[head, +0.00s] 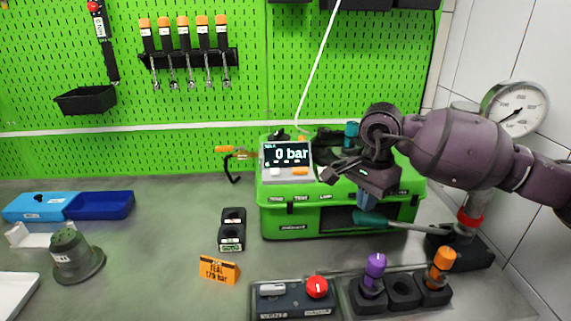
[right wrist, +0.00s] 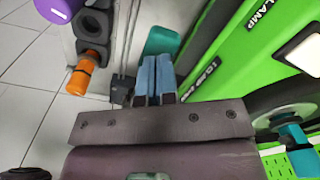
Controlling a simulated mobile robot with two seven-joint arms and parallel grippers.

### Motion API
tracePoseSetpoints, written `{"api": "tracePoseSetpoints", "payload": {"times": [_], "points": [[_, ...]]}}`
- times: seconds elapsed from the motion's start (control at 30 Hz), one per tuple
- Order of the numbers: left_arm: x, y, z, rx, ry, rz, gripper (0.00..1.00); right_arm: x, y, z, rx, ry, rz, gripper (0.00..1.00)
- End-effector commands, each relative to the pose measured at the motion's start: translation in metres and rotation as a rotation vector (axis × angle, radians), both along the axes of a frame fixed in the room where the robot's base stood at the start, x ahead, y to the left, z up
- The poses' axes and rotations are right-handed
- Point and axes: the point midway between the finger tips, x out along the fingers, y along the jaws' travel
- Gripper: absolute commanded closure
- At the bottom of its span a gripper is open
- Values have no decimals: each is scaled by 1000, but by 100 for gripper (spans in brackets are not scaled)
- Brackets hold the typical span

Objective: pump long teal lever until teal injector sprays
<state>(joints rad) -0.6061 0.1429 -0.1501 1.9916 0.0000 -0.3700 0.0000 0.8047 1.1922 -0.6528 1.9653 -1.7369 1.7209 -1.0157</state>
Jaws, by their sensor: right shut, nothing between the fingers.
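The long lever (head: 400,224) has a teal grip (head: 370,218) at its left end and a metal rod running right to a dark base with a red ring. My right gripper (head: 366,203) is just above the grip, with its blue fingers shut and empty. In the right wrist view the closed fingers (right wrist: 153,70) point at the teal grip (right wrist: 163,42); whether they touch it I cannot tell. No spray shows. My left gripper is not in view.
The green case (head: 292,222) carries a display (head: 287,154) reading 0 bar. Purple (head: 375,265) and orange (head: 444,258) injectors stand in a front holder beside a red knob (head: 317,287).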

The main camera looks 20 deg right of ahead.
Motion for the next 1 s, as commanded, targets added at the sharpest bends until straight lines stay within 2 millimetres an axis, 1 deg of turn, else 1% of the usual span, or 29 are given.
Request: {"api": "tracePoseSetpoints", "payload": {"times": [0.03, 0.1, 0.6, 1.0], "points": [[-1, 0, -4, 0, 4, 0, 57, 0, 0, -5, -1, 2, 0, 100], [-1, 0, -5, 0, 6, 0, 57, 0, 1, -8, -1, 2, 0, 100], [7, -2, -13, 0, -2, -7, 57, 1, 3, -30, -1, 3, -1, 100], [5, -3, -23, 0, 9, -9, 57, 1, 5, -48, -1, 3, 0, 100]]}}
